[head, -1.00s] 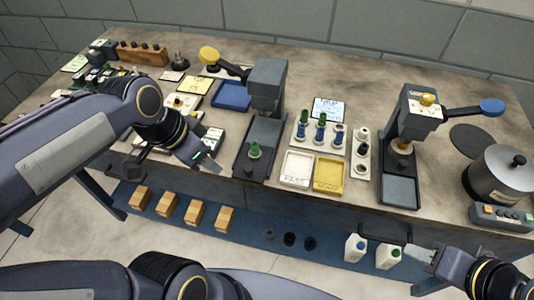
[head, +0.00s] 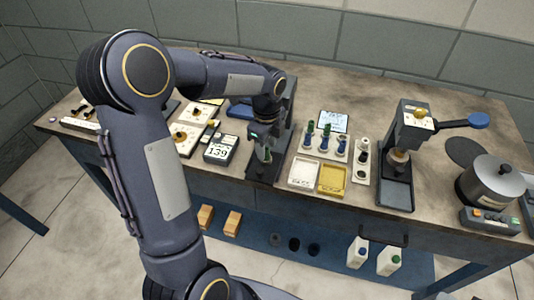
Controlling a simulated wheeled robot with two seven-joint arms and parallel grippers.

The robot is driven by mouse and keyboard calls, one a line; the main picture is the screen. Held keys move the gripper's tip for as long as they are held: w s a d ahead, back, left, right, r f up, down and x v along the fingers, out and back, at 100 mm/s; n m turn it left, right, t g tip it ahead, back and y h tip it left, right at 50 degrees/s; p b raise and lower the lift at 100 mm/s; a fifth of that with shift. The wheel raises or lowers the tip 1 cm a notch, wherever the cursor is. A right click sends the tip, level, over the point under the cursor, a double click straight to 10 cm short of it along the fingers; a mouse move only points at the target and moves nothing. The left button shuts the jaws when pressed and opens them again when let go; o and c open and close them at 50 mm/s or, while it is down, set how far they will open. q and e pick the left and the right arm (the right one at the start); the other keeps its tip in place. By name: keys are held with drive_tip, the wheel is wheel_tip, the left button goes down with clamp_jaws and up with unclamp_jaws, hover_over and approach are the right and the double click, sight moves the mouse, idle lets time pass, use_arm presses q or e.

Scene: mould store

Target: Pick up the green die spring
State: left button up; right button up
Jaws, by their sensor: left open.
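A green die spring (head: 267,157) stands on the base of the left arbor press (head: 256,170), partly hidden by my gripper. My left gripper (head: 263,150) is open and points down at this spring, with its fingers close about its top. I cannot tell whether they touch it. Other green pieces (head: 310,127) stand with blue ones in the pale rack (head: 304,148) to the right. My right gripper is out of view.
A white tray (head: 302,186) and a yellow tray (head: 332,192) lie right of the press. A second press (head: 397,195) and a grey pot (head: 490,182) stand further right. A display reading 139 (head: 218,152) lies left.

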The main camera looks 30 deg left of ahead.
use_arm(q)
wheel_tip(320, 180, down, 2)
drive_tip(key=shift+f, duration=0.2)
clamp_jaws()
drive_tip(key=shift+r, duration=0.15)
drive_tip(key=shift+r, duration=0.2)
drive_tip(key=r, duration=0.3)
drive_tip(key=shift+s+d+r, duration=0.15)
drive_tip(key=shift+s, duration=0.1)
drive_tip(key=s+d+r, duration=0.7)
drive_tip(key=s+r, duration=0.4)
drive_tip(key=r, duration=0.1)
drive_tip(key=shift+d+p, duration=0.15)
drive_tip(key=shift+p, duration=0.15)
